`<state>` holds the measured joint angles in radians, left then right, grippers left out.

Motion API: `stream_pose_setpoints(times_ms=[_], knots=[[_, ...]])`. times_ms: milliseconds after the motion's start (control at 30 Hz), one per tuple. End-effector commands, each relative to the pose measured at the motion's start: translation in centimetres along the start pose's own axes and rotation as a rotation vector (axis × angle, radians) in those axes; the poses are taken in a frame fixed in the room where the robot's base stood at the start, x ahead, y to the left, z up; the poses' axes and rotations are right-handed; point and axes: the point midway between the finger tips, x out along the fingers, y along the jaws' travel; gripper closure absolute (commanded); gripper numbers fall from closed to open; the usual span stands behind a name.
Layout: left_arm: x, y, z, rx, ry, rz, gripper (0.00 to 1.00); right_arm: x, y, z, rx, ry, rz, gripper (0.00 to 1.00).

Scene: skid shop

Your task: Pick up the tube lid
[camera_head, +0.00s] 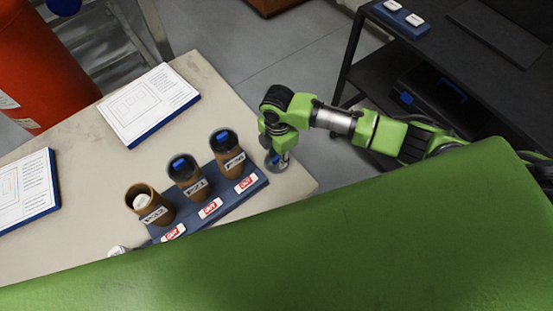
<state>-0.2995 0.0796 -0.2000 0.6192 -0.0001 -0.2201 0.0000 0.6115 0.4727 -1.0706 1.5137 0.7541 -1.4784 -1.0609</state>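Three brown tubes stand in a blue rack (213,213) on the pale table. The right tube (234,163) and the middle tube (195,188) wear black lids with blue tops: the right lid (222,138) and the middle lid (181,165). The left tube (158,212) is open at the top, with something whitish inside. My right gripper (278,163) points down just beyond the rack's right end, apart from the right tube. Its fingers are small and blurred, so I cannot tell whether they are open or hold anything. My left gripper is not in view.
White sheets on blue boards (148,104) lie on the table (88,150). A small whitish thing (117,250) shows at the near edge, partly hidden. My large green body part covers the foreground. A black shelf (450,60) stands right; a red barrel (40,70) stands left.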

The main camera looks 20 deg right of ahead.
Motion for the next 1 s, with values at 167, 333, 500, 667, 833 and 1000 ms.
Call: stream_pose_setpoints(times_ms=[167, 333, 500, 667, 833, 1000], knots=[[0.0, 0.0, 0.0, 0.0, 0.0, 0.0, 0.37, 0.0, 0.0, 0.0, -0.001, 0.0, 0.001, 0.72], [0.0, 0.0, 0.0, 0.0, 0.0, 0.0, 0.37, 0.0, 0.0, 0.0, -0.001, 0.001, 0.0, 1.0], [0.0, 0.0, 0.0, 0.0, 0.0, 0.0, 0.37, 0.0, 0.0, 0.0, -0.001, 0.001, 0.001, 1.0], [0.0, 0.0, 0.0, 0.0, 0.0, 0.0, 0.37, -0.1, 0.0, 0.0, -0.001, 0.001, 0.001, 1.0], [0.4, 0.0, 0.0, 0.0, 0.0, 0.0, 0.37, -0.7, 0.1, -0.1, -0.002, 0.002, 0.003, 1.0], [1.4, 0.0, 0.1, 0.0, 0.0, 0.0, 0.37, -3.1, 0.2, 0.0, -0.002, 0.001, 0.007, 1.0]])
